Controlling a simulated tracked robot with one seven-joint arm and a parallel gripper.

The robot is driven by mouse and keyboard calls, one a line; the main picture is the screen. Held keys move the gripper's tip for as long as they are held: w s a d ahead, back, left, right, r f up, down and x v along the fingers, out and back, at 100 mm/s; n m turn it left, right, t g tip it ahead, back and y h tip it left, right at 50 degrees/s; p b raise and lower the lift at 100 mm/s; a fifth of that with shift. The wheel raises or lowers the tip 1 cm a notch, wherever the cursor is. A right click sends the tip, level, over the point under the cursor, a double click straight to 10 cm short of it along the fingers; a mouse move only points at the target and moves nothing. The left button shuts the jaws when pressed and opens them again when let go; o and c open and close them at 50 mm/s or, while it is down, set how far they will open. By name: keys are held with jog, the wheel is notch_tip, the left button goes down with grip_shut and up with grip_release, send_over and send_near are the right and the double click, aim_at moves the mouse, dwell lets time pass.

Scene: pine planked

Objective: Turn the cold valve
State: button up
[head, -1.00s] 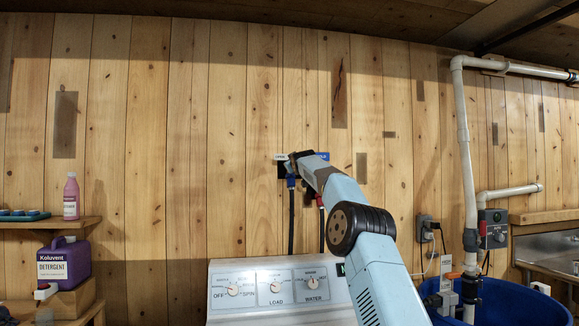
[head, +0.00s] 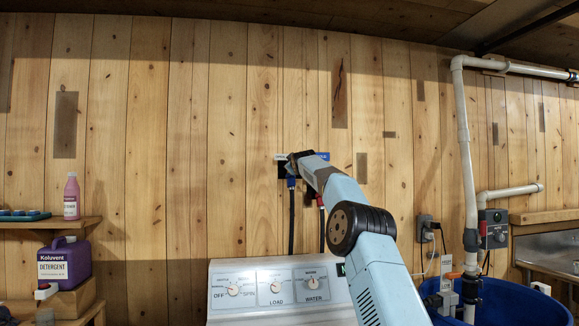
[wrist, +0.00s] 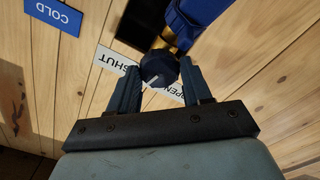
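The cold valve's dark blue knob (wrist: 160,68) sits between the two fingers of my gripper (wrist: 159,76) in the wrist view. Both fingertips appear to press on its sides. A brass fitting and a blue hose end (wrist: 200,16) are just beyond the knob. The blue COLD sign (wrist: 54,14) is at the upper left, upside down. White SHUT and OPEN labels (wrist: 112,60) lie behind the knob, partly hidden by it and the fingers. In the head view my gripper (head: 291,163) reaches the wall box, and the knob is hidden behind it.
A red-ended hose (head: 320,201) hangs to the right of the blue-ended hose (head: 291,183). The washer panel (head: 275,290) is below my arm. A blue barrel (head: 510,305) and white pipe (head: 465,150) stand right. A detergent jug (head: 64,262) is at left.

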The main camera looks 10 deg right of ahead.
jog(key=o, duration=0.5)
jog(key=shift+a+f, duration=0.1)
jog(key=shift+c, duration=0.2)
jog(key=s, duration=1.3)
jog(key=shift+s, duration=0.35)
